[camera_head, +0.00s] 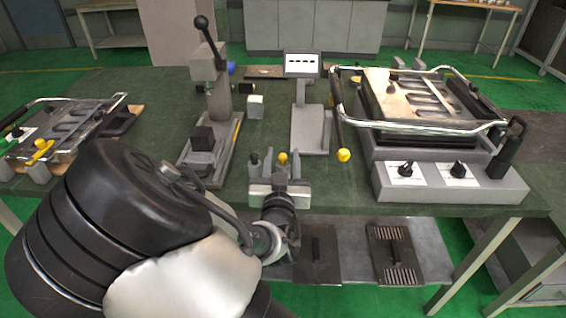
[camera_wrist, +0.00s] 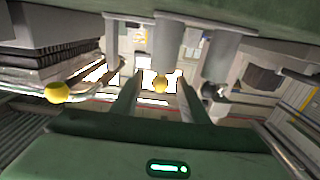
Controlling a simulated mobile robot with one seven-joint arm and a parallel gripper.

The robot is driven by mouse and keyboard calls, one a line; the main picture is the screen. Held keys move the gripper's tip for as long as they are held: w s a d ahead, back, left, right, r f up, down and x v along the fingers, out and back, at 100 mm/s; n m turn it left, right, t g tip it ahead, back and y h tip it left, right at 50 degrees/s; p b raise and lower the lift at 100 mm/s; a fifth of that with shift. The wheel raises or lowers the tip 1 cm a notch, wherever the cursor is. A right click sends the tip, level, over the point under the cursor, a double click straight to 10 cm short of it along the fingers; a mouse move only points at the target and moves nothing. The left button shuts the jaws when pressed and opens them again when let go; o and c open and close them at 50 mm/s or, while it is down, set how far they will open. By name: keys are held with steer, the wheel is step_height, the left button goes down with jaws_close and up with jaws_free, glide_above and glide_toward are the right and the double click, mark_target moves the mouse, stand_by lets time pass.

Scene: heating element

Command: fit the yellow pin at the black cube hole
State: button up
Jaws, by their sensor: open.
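The yellow pin (camera_head: 282,158) shows as a small rounded yellow tip near the front edge of the green table. In the wrist view it (camera_wrist: 160,85) shows at the end of a grey cylindrical holder, between my two fingers. My gripper (camera_head: 277,176) is open, with its fingers pointing toward the pin. I see no grip on it, and the exact gap is unclear. The black cube (camera_head: 202,137) sits on the lever press to the left of my gripper. A dark block on the right of the wrist view (camera_wrist: 262,78) looks like this cube. Its hole cannot be made out.
The lever press (camera_head: 215,95) stands left of my gripper. A grey stand with a display (camera_head: 303,65) is behind it. A large grill-like device (camera_head: 440,105) with a yellow-ended handle (camera_head: 343,155) occupies the right. Grey holders flank the pin. A second device (camera_head: 65,138) sits far left.

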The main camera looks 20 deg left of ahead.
jaws_close()
